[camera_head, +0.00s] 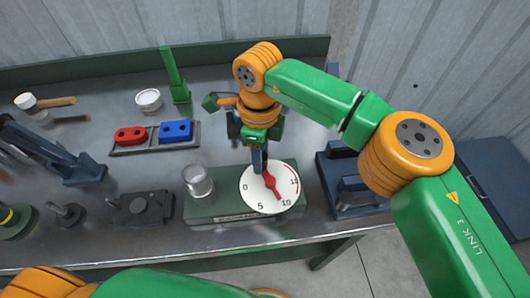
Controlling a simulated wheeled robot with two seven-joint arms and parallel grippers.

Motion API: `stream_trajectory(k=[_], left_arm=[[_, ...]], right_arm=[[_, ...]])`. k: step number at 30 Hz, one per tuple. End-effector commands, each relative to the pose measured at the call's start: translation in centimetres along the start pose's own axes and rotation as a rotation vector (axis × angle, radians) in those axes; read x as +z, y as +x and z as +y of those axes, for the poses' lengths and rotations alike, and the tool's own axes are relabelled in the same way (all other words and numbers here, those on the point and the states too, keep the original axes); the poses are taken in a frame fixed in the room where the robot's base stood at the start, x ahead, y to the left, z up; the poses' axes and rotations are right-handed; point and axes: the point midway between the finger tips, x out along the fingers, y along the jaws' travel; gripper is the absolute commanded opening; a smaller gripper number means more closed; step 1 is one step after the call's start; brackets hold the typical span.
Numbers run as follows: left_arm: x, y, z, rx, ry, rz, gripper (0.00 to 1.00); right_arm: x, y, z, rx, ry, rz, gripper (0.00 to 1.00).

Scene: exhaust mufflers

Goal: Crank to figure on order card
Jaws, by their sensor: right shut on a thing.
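A white round dial (283,178) sits on a green box (226,203) at the bench's front, marked 0, 5, 10 and 15. Its red pointer (270,182) slants down to the right, seemingly between 5 and 10 and nearer 10. My right gripper (259,165) points down at the dial's upper edge. Its dark fingers are shut on what seems to be the crank, which the fingers and wrist mostly hide. I cannot make out an order card. My left gripper is out of view; only part of that arm shows along the bottom.
A clear jar (198,181) stands on the green box, left of the dial. Dark fixtures (140,207) stand left; a dark blue one (355,190) stands right. A mallet (45,102) lies back left.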

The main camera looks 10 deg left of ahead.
Motion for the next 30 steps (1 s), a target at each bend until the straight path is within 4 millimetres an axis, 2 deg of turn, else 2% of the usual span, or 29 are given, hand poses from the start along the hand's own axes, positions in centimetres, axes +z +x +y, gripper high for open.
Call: stream_trajectory(k=[12, 27, 28, 30], left_arm=[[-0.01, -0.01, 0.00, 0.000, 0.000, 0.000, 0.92], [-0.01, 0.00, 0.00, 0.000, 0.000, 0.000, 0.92], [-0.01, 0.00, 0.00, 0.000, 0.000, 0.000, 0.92], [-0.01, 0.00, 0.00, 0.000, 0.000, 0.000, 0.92]], right_arm=[[0.38, -0.02, 0.44, -0.001, -0.144, 0.001, 0.00], [0.40, -0.02, 0.49, 0.000, -0.158, 0.001, 0.00], [0.40, -0.02, 0.49, 0.000, -0.157, 0.001, 0.45], [0.40, -0.01, 0.49, 0.000, -0.157, 0.001, 0.64]])
